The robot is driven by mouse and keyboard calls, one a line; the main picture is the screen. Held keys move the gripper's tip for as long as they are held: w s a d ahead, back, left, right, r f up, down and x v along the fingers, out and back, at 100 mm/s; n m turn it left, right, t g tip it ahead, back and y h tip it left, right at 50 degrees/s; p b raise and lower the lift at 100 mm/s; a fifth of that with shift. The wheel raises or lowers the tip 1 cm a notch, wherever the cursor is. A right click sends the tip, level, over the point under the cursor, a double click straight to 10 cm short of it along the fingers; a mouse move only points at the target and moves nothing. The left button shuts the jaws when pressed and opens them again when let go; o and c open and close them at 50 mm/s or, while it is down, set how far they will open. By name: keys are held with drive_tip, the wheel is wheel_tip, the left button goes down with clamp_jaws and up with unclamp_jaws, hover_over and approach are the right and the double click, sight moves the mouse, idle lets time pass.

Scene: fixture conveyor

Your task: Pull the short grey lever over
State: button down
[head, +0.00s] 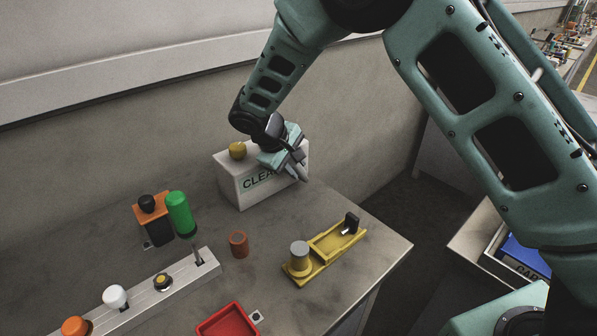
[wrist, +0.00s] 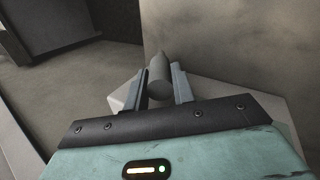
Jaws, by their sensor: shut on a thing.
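In the wrist view a short grey rod with a rounded end, the grey lever (wrist: 158,76), stands between the two fingers of my gripper (wrist: 160,88). The fingers are shut on it. A pale box lies just beyond and below it.
A yellow knob (head: 237,150) tops the white box. A brown cylinder (head: 239,244), yellow fixture (head: 327,257) and red tray (head: 228,322) are nearer. The table's right corner is clear.

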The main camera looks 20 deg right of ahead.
drive_tip(key=shift+s+a+f+h+b, duration=0.1)
drive_tip(key=shift+a+f+h+b, duration=0.2)
drive_tip(key=shift+h+b, duration=0.2)
drive_tip(key=shift+r, duration=0.1)
drive_tip(key=c, duration=1.2)
unclamp_jaws()
drive_tip(key=shift+o, duration=0.2)
drive_tip(key=shift+a+r, duration=0.1)
drive_tip(key=b+v, duration=0.1)
drive_tip(key=v, duration=1.6)
drive_tip(key=shift+s+b, duration=0.3)
drive_tip(key=shift+s, duration=0.1)
drive_tip(key=shift+a, duration=0.1)
drive_tip(key=s+d+f+g+y, duration=0.1)
drive_tip(key=s+d+f+y, duration=0.1)
drive_tip(key=s, duration=0.8)
drive_tip(key=s+d+f+y, duration=0.2)
drive_tip(key=s+d, duration=0.1)
drive_tip(key=s, duration=0.8)
drive_tip(key=s+d+f+g+y, duration=0.1)
drive_tip(key=s+d+f+y, duration=0.1)
drive_tip(key=s, duration=0.8)
drive_tip(key=shift+s+d+f+g+y, duration=0.25)
drive_tip(key=shift+d+f+g+y, duration=0.05)
drive_tip(key=shift+y, duration=0.2)
